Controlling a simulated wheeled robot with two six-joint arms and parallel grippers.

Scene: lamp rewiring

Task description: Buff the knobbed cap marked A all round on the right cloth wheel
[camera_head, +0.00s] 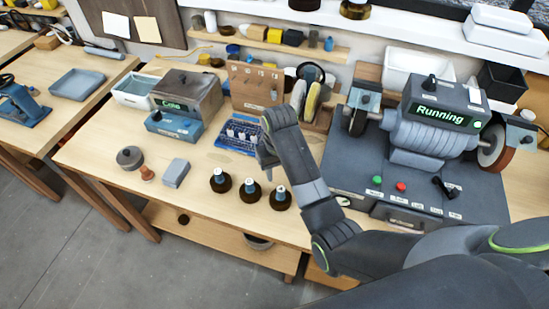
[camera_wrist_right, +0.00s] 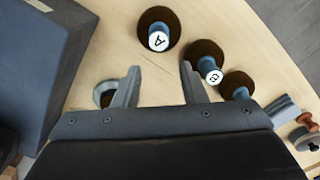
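Three knobbed caps stand upright on dark round bases at the table's front. The cap marked A (camera_wrist_right: 159,41) is nearest the machine; it is the rightmost in the head view (camera_head: 279,193). The cap marked B (camera_wrist_right: 210,70) is beside it; the third cap's letter is unreadable. My right gripper (camera_wrist_right: 160,83) is open and empty above the table, apart from the caps; it also shows in the head view (camera_head: 267,157). The buffing machine (camera_head: 430,133) displays "Running". Its right wheel (camera_head: 494,146) is partly hidden by a guard. My left gripper is out of view.
Green and red buttons (camera_head: 401,187) are on the machine's base.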

